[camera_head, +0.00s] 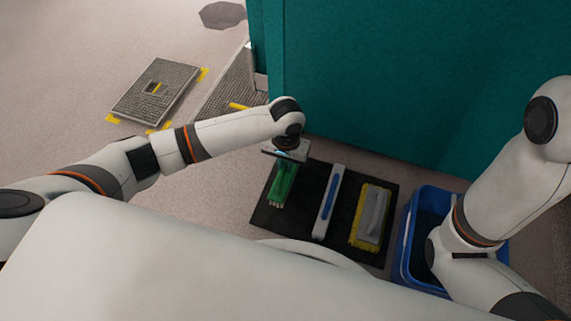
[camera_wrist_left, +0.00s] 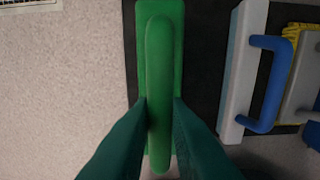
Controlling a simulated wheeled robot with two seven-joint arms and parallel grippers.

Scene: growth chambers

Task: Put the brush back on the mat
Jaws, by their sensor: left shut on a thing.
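The green brush (camera_head: 282,186) is over the left part of the black mat (camera_head: 346,206) in the head view. My left gripper (camera_head: 286,158) reaches down to it from above. In the left wrist view, the two dark fingers of my left gripper (camera_wrist_left: 160,108) close on both sides of the long handle of the green brush (camera_wrist_left: 160,50). The brush lies along the left edge of the mat (camera_wrist_left: 208,50) there. I cannot tell whether it touches the mat. My right gripper is out of sight; only its arm shows at the right.
A white tool with a blue handle (camera_head: 328,202) and a grey-and-yellow tool (camera_head: 371,215) lie on the mat. A blue bin (camera_head: 408,243) stands to its right. A teal wall (camera_head: 400,80) rises behind. A grey grate (camera_head: 155,90) with yellow corners lies at the far left.

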